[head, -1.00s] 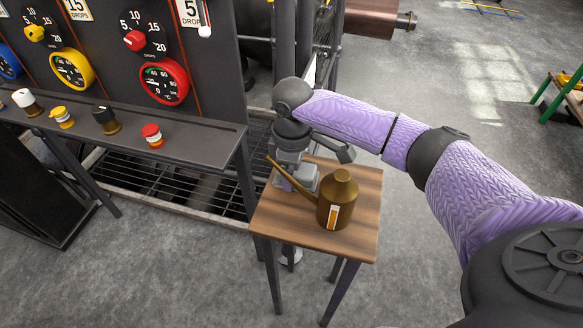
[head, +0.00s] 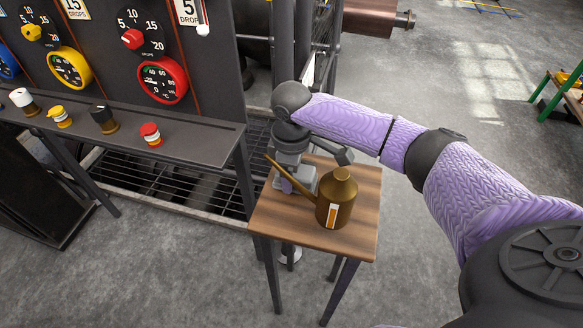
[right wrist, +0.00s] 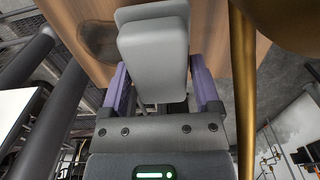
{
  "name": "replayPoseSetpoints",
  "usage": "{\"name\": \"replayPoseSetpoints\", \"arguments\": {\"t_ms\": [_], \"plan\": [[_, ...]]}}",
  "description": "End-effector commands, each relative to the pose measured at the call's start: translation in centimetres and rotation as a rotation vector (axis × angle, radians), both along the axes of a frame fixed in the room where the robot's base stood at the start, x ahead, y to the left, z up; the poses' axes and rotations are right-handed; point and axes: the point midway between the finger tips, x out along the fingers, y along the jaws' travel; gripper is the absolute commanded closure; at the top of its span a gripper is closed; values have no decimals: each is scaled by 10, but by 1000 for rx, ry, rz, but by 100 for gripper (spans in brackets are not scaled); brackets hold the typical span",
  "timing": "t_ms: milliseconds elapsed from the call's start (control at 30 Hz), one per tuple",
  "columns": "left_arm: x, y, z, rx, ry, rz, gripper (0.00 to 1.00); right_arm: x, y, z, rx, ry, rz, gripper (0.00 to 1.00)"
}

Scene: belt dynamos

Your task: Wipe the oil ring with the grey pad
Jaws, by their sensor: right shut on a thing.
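The oil ring (right wrist: 97,40) shows in the right wrist view as a dark, brownish oval patch on the wooden table top. In the head view I cannot make it out. My right gripper (right wrist: 158,80) has its purple fingers shut on the grey pad (right wrist: 154,50), a light grey block. The pad is over the table, to the right of the ring in the wrist view. I cannot tell whether it touches the wood. In the head view my right gripper (head: 286,182) is low over the table's left side, partly hidden by the oil can's spout. My left gripper is not in view.
A brass oil can (head: 336,199) stands on the small wooden table (head: 361,222), close to my right gripper.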

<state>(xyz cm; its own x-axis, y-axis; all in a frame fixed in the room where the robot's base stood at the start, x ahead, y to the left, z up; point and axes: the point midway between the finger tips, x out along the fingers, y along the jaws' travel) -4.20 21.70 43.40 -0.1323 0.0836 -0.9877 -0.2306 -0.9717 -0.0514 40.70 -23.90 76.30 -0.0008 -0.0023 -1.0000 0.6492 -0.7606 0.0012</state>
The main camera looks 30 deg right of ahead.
Motion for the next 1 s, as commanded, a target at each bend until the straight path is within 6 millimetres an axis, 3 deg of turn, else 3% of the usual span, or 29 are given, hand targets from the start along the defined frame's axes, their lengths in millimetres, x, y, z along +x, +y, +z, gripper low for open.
{"name": "replayPoseSetpoints", "arguments": {"t_ms": [433,1000], "plan": [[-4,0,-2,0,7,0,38,1,-1,-7,0,-1,0,67],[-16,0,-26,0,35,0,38,35,-40,-12,0,0,-2,67]]}}
